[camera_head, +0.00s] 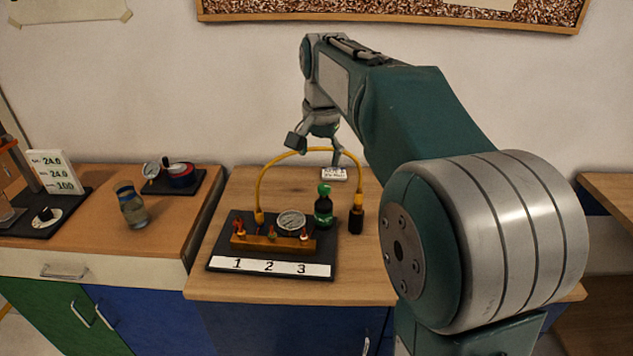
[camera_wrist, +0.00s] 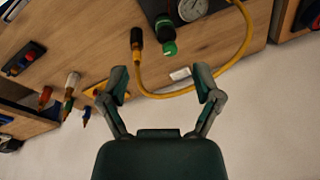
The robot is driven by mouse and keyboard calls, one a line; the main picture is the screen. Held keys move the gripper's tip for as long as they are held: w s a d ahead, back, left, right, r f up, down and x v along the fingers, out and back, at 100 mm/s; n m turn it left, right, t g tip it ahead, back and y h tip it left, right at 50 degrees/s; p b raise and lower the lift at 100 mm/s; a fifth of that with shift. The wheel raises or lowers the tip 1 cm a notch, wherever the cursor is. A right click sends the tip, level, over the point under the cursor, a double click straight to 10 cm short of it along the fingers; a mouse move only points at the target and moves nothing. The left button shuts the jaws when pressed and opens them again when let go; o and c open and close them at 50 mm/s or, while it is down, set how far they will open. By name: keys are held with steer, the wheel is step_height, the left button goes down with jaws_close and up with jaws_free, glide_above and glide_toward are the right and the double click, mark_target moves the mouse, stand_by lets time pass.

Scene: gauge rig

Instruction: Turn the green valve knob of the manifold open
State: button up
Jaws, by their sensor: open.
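The manifold (camera_head: 272,242) is a brass bar on a black base, with red-handled valves above the labels 1, 2 and 3. A round gauge (camera_head: 291,220) stands at it, and shows in part in the wrist view (camera_wrist: 192,8). The green valve knob (camera_head: 324,190) tops a dark body at the base's right; it also shows in the wrist view (camera_wrist: 169,49). My gripper (camera_head: 322,156) is above and behind the knob, apart from it. In the wrist view my gripper (camera_wrist: 162,84) is open and empty, with the knob beyond the fingertips.
A yellow hose (camera_head: 300,151) arches from the manifold to a black-bodied fitting (camera_head: 357,218) right of the knob. A small white label (camera_head: 334,173) lies behind. A glass jar (camera_head: 131,206) and another gauge device (camera_head: 175,177) stand on the left bench. The worktop's front right (camera_head: 345,280) is clear.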

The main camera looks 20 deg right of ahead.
mark_target(324, 186)
steer(key=w+d+f+m+g, duration=0.2)
steer(key=w+d+f+m, duration=0.35)
steer(key=w, duration=0.55)
steer(key=shift+n, duration=0.25)
steer(key=f, duration=1.1)
steer(key=shift+d+f, duration=0.2)
steer(key=shift+f, duration=0.05)
jaws_close()
